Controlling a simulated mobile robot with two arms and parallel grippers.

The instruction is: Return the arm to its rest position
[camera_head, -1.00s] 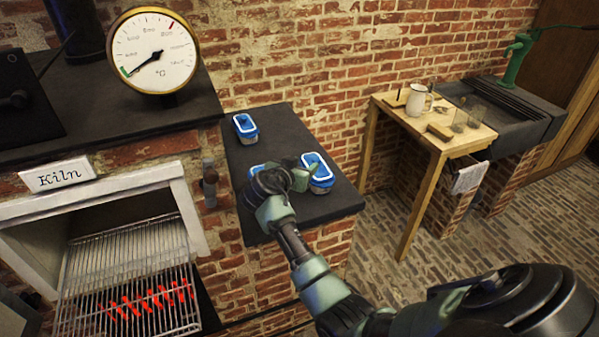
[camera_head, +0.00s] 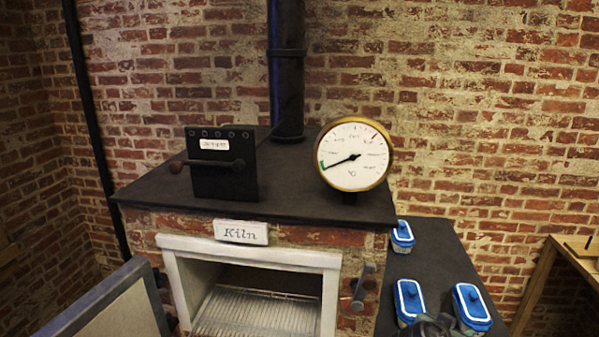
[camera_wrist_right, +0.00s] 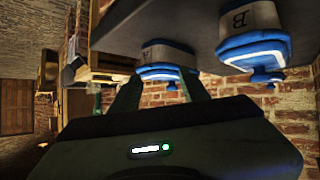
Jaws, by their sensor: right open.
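My right gripper (camera_head: 436,324) shows only in part at the bottom edge of the head view, by the two front jars. In the right wrist view its fingers (camera_wrist_right: 160,88) are apart with nothing held between them. Three jars with blue lids stand on the dark counter: a back jar (camera_head: 402,236), a front left jar (camera_head: 408,300) and a front right jar (camera_head: 471,306). The wrist view, turned over, shows one jar marked B (camera_wrist_right: 252,45) and another jar (camera_wrist_right: 166,58) beyond the fingertips. My left gripper is not in view.
The kiln (camera_head: 250,258) stands open left of the dark counter (camera_head: 440,262), with a wire rack (camera_head: 255,315) inside. A dial gauge (camera_head: 355,155) and a black control box (camera_head: 222,165) stand on its top. A wooden table (camera_head: 545,270) is at the right edge.

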